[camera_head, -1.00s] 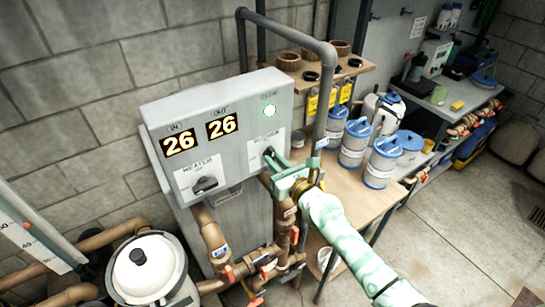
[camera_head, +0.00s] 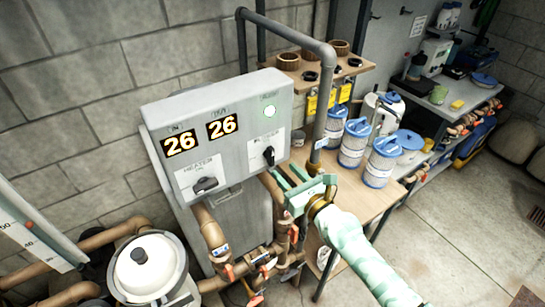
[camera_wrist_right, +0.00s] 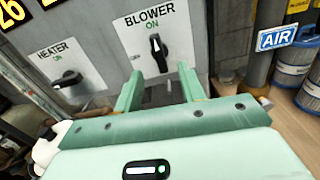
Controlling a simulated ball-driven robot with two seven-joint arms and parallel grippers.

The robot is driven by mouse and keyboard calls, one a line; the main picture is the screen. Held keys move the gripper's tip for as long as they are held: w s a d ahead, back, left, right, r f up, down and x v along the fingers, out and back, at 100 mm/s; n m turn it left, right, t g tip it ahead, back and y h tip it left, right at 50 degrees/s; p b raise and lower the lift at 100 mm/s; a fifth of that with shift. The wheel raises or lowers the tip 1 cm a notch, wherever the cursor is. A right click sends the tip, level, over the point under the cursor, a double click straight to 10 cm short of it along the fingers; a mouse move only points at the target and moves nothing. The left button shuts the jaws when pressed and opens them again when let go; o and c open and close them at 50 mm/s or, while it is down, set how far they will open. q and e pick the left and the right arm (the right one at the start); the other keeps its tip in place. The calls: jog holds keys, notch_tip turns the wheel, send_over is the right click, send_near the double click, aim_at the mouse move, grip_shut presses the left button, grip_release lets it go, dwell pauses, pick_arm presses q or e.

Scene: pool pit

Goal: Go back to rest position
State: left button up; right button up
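My right gripper (camera_head: 286,183) is pale green and stands open and empty in front of the grey control box (camera_head: 224,151), below and right of the blower knob. The black blower knob (camera_head: 268,155) is apart from the fingers. The heater knob (camera_head: 205,184) is at the box's lower left. It also shows in the wrist view (camera_wrist_right: 68,79). My left gripper is not in the head view.
Pipes with orange valve handles (camera_head: 262,268) run below the box. A white-lidded filter tank (camera_head: 147,270) stands at lower left. A wooden table (camera_head: 342,196) carries blue-lidded containers (camera_head: 383,162). A grey pipe (camera_head: 326,100) rises right of the box. The concrete floor (camera_head: 465,240) at right is open.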

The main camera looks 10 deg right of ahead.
jog(key=shift+s+d, duration=0.2)
jog(key=shift+s, duration=0.35)
jog(key=s+d+f+n+g+h+b, duration=0.15)
jog(key=s+f+n, duration=0.25)
jog(key=f+n, duration=0.55)
jog(key=s+d+f+n+g+h+b, duration=0.1)
jog(key=s+d+f+n+g+b, duration=0.15)
jog(key=f+n, duration=0.75)
jog(key=s+d+f+n+g+h+b, duration=0.1)
jog(key=s+d+f+n+g+b, duration=0.25)
jog(key=f, duration=1.05)
jog(key=s+d+f+n+g+h+b, duration=0.1)
jog(key=s+f+n+g+b, duration=0.3)
jog(key=s+f, duration=1.2)
jog(key=s+f+n+g+h+b, duration=0.1)
jog(key=s+f+n+g+b, duration=0.3)
jog(key=s+f+n+b, duration=0.5)
jog(key=s+f, duration=0.7)
jog(key=s, duration=0.5)
jog(key=shift+d+h, duration=0.35)
